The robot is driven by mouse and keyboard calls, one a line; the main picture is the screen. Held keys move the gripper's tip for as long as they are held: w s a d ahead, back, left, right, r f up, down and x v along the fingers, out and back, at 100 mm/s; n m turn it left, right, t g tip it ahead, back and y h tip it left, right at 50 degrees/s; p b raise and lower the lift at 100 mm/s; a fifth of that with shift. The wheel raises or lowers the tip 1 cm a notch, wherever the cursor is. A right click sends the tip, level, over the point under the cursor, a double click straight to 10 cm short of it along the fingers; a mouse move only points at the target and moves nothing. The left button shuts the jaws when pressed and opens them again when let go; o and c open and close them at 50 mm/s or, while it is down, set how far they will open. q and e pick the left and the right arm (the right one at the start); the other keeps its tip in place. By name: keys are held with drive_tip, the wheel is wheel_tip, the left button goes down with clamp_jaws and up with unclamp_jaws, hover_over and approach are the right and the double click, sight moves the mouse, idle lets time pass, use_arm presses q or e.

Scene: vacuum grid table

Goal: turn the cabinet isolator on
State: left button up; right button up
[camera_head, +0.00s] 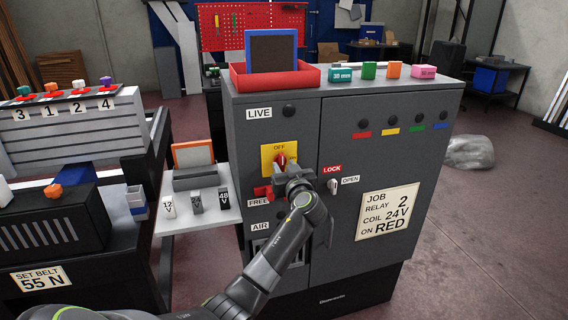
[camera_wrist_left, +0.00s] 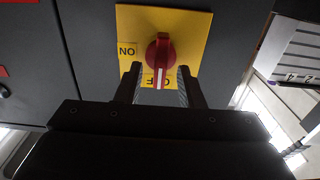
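The cabinet isolator is a red rotary knob (camera_head: 282,160) on a yellow plate (camera_head: 267,152) on the grey cabinet's front. OFF is printed at the plate's top. In the left wrist view, the plate (camera_wrist_left: 190,22) appears upside down, with ON at its left and OFF at the bottom. The knob's (camera_wrist_left: 162,48) white line points at OFF. My left gripper (camera_head: 283,170) is at the knob. In the wrist view, its two fingers (camera_wrist_left: 160,80) are open, one on each side of the knob, with visible gaps. My right gripper is not in view.
A dark LIVE lamp (camera_head: 289,111) is above the plate. A LOCK/OPEN key switch (camera_head: 333,186) is right of my gripper. A red piece (camera_head: 263,192) by the FREE label is below left. A shelf (camera_head: 200,213) with several small blocks stands left of the cabinet.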

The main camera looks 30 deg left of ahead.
use_arm(q)
drive_tip(key=shift+w+a, duration=0.45)
drive_tip(key=shift+a, duration=0.05)
drive_tip(key=shift+c, duration=0.3)
clamp_jaws()
drive_tip(key=m, duration=0.6)
drive_tip(key=shift+w+d+m, duration=0.1)
drive_tip(key=shift+d+m, duration=0.05)
drive_tip(key=shift+m, duration=0.25)
drive_tip(key=m+p, duration=0.1)
drive_tip(key=m, duration=0.4)
drive_tip(key=shift+f, duration=0.1)
drive_tip(key=m+p, duration=0.1)
drive_tip(key=m, duration=0.2)
drive_tip(key=m+p, duration=0.1)
drive_tip(key=m, duration=0.1)
drive_tip(key=shift+w+f+m, duration=0.1)
drive_tip(key=shift+f+m, duration=0.1)
drive_tip(key=shift+m, duration=0.2)
drive_tip(key=shift+p, duration=0.3)
